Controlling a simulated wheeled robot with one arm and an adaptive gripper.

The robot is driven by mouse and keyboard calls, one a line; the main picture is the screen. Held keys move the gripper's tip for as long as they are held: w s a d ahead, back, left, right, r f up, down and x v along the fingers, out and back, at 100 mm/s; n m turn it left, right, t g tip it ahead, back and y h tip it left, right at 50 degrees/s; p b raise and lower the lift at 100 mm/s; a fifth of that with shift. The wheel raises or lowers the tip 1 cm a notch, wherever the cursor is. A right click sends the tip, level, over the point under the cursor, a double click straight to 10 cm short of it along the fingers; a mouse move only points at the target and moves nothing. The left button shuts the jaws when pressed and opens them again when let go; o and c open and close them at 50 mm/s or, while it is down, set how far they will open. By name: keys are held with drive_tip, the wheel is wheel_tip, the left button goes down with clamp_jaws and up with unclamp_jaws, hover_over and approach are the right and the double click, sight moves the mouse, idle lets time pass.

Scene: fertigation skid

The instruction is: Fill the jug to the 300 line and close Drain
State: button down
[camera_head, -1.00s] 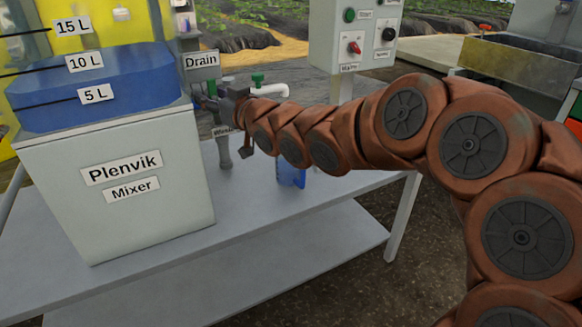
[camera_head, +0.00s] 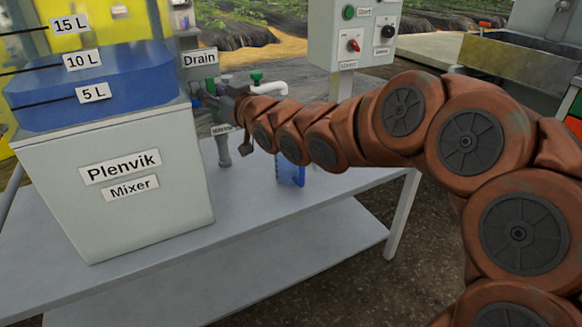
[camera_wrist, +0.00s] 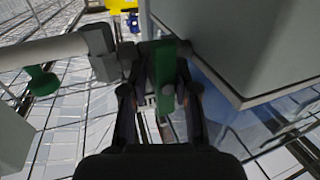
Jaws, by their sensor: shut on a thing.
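My gripper (camera_head: 228,102) is at the valve beside the Drain sign (camera_head: 199,58), right of the mixer tank. In the wrist view my gripper (camera_wrist: 160,98) is shut on a green lever (camera_wrist: 164,72), the handle of the valve by that sign. The fingers hide part of the lever, and I cannot tell how far it is turned. The blue jug (camera_head: 291,174) stands on the bench, partly behind my arm. Its 300 line and its level cannot be read.
A second green handle (camera_head: 257,77) sits on the white pipe (camera_head: 270,89) just right of my gripper. The Plenvik Mixer tank (camera_head: 120,225) stands close on the left. A control box (camera_head: 352,35) stands behind. The front of the bench (camera_head: 255,215) is clear.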

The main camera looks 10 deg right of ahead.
drive_tip(key=shift+s+a, duration=0.1)
drive_tip(key=shift+a, duration=0.2)
drive_tip(key=c, duration=1.9)
unclamp_jaws()
drive_tip(key=shift+r+n+p, duration=0.1)
drive_tip(key=shift+n+p, duration=0.8)
drive_tip(key=shift+n, duration=0.3)
drive_tip(key=shift+f+n+g+h+p, duration=0.2)
drive_tip(key=shift+n+g+h+p, duration=0.1)
drive_tip(key=shift+n+g, duration=0.3)
drive_tip(key=shift+o, duration=0.2)
drive_tip(key=shift+f, duration=0.1)
drive_tip(key=m+t+y+p, duration=0.1)
drive_tip(key=m, duration=0.3)
drive_tip(key=shift+s+p, duration=0.1)
drive_tip(key=shift+p, duration=0.3)
drive_tip(key=shift+c, duration=0.2)
drive_tip(key=o, duration=0.9)
drive_tip(key=shift+a, duration=0.2)
drive_tip(key=shift+o, duration=0.2)
drive_tip(key=shift+d, duration=0.15)
